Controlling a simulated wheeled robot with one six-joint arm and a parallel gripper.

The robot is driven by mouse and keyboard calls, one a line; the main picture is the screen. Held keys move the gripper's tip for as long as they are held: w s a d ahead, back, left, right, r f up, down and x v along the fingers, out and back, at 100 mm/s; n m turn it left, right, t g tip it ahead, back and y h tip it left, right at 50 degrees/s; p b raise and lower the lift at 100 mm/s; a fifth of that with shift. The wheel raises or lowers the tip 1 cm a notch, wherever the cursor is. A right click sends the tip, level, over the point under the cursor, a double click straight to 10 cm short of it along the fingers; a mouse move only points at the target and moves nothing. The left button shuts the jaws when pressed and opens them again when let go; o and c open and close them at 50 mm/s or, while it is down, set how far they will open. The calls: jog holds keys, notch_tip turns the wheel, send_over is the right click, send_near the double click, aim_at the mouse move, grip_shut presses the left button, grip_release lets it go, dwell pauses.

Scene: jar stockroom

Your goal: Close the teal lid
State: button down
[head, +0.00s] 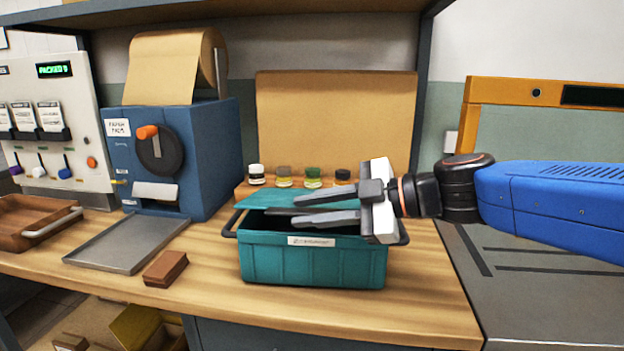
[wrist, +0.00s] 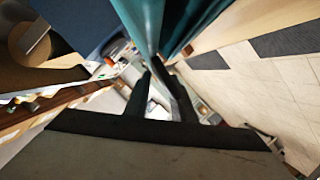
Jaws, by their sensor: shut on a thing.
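The teal box (head: 313,262) stands on the wooden bench with a white label on its front and dark handles at its sides. Its teal lid (head: 262,201) is partly open, with a dark gap showing between it and the box's front rim. My gripper (head: 295,210) reaches in from the right, over the box. Its fingers are shut on the lid's edge, one above and one below. In the wrist view a teal strip, seemingly the lid (wrist: 146,28), runs to between the fingers (wrist: 160,85). The exact contact is partly hidden.
Several small jars (head: 313,177) stand on a wooden ledge right behind the box. A metal tray (head: 128,245) and a brown block (head: 165,268) lie to the left, before a blue paper dispenser (head: 207,150). A brown tray (head: 28,222) is at far left. Bench space in front is clear.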

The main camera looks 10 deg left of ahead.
jog(key=shift+s+f, duration=0.15)
jog(key=shift+f, duration=0.8)
jog(key=shift+s+f, duration=0.15)
jog(key=shift+f, duration=0.75)
jog(key=c, duration=1.9)
grip_release()
jog(key=shift+c, duration=0.2)
jog(key=v, duration=1.7)
jog(key=shift+d, duration=0.15)
jog(key=shift+r, duration=0.1)
